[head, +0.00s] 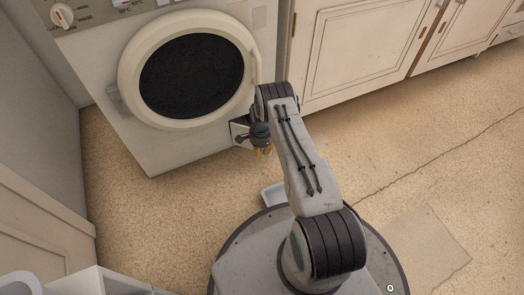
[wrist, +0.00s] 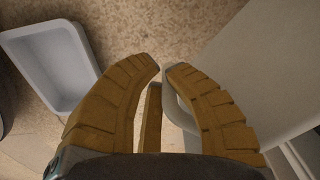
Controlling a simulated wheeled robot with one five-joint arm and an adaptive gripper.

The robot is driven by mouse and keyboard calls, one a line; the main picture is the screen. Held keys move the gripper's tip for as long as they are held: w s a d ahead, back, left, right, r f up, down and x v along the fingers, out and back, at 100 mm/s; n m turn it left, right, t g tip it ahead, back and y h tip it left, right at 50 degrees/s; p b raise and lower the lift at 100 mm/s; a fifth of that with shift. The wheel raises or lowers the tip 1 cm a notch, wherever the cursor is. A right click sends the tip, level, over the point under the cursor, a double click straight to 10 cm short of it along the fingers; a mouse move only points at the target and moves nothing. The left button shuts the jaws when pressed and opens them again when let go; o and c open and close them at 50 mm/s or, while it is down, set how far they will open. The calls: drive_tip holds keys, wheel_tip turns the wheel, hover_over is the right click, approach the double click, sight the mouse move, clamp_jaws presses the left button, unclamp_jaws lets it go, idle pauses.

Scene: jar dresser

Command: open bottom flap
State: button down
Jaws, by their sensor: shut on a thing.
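My gripper (head: 264,152) is at the lower right front of the white washing machine (head: 160,150), pointing down. In the wrist view its yellow-brown fingers (wrist: 164,69) are close together, with a narrow gap at the tips. A pale grey panel with a rounded corner (wrist: 250,80), perhaps the bottom flap, fills the right side. Its corner reaches between the fingers, and they are shut on it. My arm and gripper hide this part in the head view, so I cannot tell how far the flap is open.
A pale tray (wrist: 48,65) lies on the floor left of the fingers; it also shows in the head view (head: 272,194). The washer's round door (head: 190,75) is shut above. Cream cupboards (head: 360,45) stand to the right. The floor at right is clear.

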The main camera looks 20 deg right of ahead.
drive_tip(key=w+a+m, duration=0.1)
drive_tip(key=a+m, duration=0.7)
drive_tip(key=a, duration=0.6)
drive_tip(key=shift+a+r, duration=0.2)
drive_tip(key=shift+w+a, duration=0.15)
drive_tip(key=shift+a, duration=0.05)
idle(0.8)
idle(1.0)
drive_tip(key=c, duration=1.5)
unclamp_jaws()
drive_tip(key=shift+c, duration=0.2)
drive_tip(key=shift+r, duration=0.1)
